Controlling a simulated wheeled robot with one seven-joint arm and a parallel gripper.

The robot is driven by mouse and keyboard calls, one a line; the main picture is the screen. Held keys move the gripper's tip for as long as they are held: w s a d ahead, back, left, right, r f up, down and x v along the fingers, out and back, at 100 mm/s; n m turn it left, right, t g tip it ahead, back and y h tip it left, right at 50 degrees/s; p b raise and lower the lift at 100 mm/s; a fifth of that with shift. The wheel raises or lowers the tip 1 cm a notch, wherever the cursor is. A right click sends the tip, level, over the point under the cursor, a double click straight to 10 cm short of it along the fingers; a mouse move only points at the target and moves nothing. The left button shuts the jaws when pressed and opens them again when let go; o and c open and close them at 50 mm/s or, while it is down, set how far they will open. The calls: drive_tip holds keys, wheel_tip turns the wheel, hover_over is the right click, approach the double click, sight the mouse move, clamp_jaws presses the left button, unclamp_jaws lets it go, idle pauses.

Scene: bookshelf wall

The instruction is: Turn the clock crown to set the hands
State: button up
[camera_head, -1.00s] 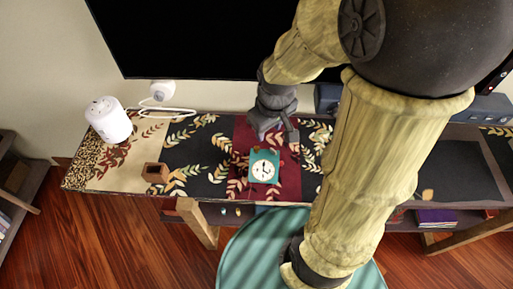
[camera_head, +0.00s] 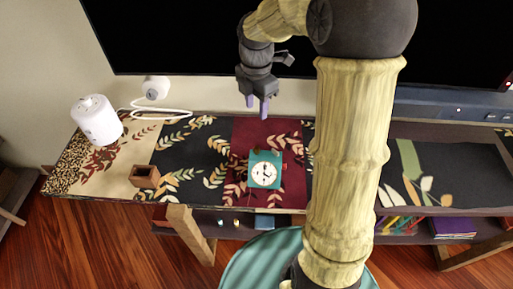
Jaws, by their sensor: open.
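A teal clock (camera_head: 265,170) with a round white dial and dark hands sits on the dark red part of the patterned table runner, near the table's front edge.
A small brown wooden box (camera_head: 146,175) stands left of the clock. A white cylinder (camera_head: 97,121) stands at the far left, with a white corded device (camera_head: 156,88) behind it. A large black screen (camera_head: 180,40) is behind my arm. The runner between box and clock is clear.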

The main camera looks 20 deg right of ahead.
sight(257, 148)
wheel_tip(257, 148, down, 17)
drive_tip(key=shift+f+b, duration=0.2)
drive_tip(key=shift+b, duration=0.95)
drive_tip(key=shift+c, duration=0.4)
clamp_jaws()
drive_tip(key=shift+r+m, duration=0.1)
drive_tip(key=shift+m, duration=0.3)
